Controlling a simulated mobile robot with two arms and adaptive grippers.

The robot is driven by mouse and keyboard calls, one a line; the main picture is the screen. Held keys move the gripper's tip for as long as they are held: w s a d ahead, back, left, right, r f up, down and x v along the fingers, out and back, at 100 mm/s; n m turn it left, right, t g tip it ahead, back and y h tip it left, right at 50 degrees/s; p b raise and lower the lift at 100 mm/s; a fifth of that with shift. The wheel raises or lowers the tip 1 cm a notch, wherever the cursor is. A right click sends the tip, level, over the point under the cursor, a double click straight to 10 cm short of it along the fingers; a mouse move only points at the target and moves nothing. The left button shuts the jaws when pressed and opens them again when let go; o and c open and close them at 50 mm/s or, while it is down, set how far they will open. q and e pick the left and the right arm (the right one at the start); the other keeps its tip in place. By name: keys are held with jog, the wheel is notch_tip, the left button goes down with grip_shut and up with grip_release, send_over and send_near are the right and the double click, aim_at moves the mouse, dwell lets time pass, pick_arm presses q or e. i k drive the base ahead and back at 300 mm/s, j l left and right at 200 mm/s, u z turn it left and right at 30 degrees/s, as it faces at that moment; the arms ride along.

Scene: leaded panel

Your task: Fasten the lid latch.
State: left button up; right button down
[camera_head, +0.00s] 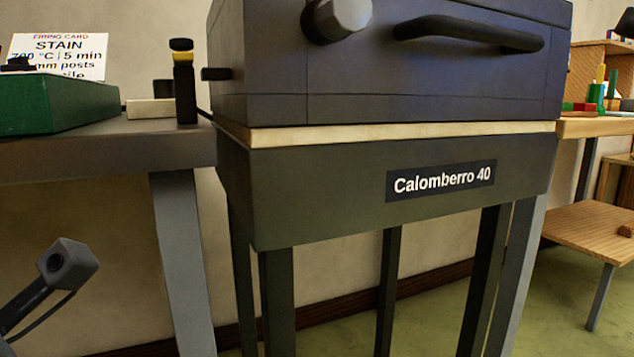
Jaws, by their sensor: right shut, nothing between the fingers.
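The kiln marked Calomberro 40 (442,181) fills the middle, and its dark lid (450,82) rests on a pale rim band. A grey faceted knob on a dark stem (340,18) is on the lid's front, left of the long black handle (468,32). A short dark peg (215,74) sticks out of the lid's left side. I cannot tell which part is the latch.
A grey table (90,150) on the left bears a green case (70,100), a firing card (60,52) and a dark post with a yellow band (184,82).

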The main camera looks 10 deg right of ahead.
aim_at(181, 57)
jog(key=k+l, duration=0.15)
jog(key=k, duration=0.35)
jog(key=k+l, duration=0.15)
jog(key=k, duration=0.35)
